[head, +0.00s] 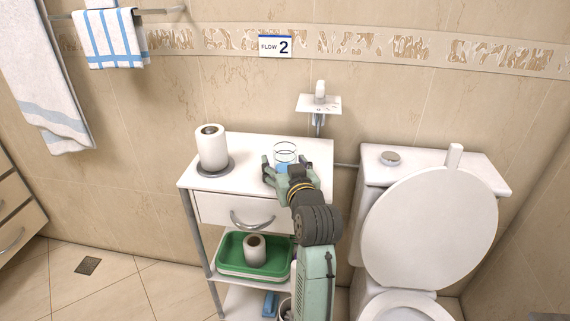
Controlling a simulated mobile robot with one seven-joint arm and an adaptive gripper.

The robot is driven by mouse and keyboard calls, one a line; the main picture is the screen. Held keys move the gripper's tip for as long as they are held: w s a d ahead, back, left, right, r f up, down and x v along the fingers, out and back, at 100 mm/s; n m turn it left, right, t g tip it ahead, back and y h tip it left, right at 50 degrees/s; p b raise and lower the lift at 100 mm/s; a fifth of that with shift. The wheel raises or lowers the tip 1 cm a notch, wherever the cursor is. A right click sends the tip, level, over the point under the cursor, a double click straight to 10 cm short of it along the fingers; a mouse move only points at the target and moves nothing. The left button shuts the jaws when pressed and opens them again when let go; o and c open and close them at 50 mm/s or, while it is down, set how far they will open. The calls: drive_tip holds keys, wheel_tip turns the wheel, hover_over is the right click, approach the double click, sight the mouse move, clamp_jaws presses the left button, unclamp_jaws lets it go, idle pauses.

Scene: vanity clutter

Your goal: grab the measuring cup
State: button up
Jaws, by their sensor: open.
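The measuring cup (285,149) looks like a clear glass vessel standing upright on top of the white cabinet (245,148). My gripper (284,163) is open at the front of the cup, low over the cabinet top. Its fingers appear spread to either side of the cup's lower part, which they partly hide. I cannot tell whether they touch it. A bit of blue shows between the fingers; I cannot tell what it is.
A paper roll on a round holder (211,149) stands left on the cabinet top. A green tray (232,262) with another roll (255,250) sits on the shelf below. The toilet (429,230) is at right. A small wall shelf (318,103) hangs behind.

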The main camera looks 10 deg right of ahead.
drive_tip(key=c, duration=1.3)
drive_tip(key=shift+r, duration=0.2)
